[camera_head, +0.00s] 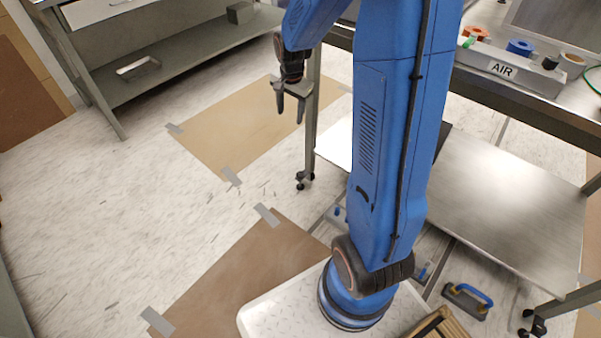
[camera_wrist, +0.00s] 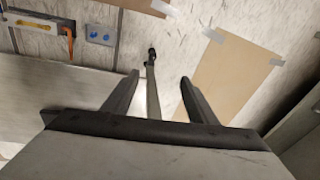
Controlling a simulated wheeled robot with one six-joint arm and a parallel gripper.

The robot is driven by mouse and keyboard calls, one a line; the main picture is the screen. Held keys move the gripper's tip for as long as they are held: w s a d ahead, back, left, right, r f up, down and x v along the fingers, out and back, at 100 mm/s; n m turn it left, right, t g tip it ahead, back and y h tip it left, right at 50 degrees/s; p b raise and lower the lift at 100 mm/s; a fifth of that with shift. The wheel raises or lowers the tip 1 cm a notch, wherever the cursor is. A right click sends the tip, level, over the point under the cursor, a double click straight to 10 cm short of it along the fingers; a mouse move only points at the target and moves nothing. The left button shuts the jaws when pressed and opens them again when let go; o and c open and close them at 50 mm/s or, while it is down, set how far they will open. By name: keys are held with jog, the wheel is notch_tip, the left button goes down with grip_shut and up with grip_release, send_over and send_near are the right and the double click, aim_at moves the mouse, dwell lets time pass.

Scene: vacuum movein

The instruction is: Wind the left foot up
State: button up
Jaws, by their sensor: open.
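The steel bench's left leg (camera_head: 312,120) ends in a dark caster-like foot (camera_head: 304,180) on the floor. The foot also shows in the wrist view (camera_wrist: 152,54), beyond my fingertips, small and dark. Whether it touches the floor or is wound up cannot be told. My gripper (camera_head: 289,112) is open and empty, pointing down, left of the leg and well above the floor. In the wrist view my gripper (camera_wrist: 159,77) has its two fingers wide apart with the leg between them in the picture, apart from both.
The bench's lower steel shelf (camera_head: 510,210) lies right of the leg. A blue-handled tool (camera_head: 467,300) lies on the floor near the right caster (camera_head: 538,328). Brown sheets (camera_head: 245,270) are taped to the floor. A grey workbench (camera_head: 180,60) stands at the upper left. Floor left of the leg is clear.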

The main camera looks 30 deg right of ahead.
jog(key=w+d+f+m+g, duration=0.1)
jog(key=w+d+f+m, duration=0.15)
jog(key=f, duration=0.45)
jog(key=w+d+f+m, duration=0.2)
jog(key=w+d+f, duration=0.15)
jog(key=f, duration=0.45)
jog(key=m, duration=0.4)
send_over(301, 174)
notch_tip(301, 174, down, 14)
jog(key=f, duration=0.1)
jog(key=shift+g, duration=0.4)
notch_tip(301, 174, down, 16)
jog(key=shift+w+f, duration=0.15)
jog(key=shift+f, duration=0.05)
jog(key=c, duration=1.1)
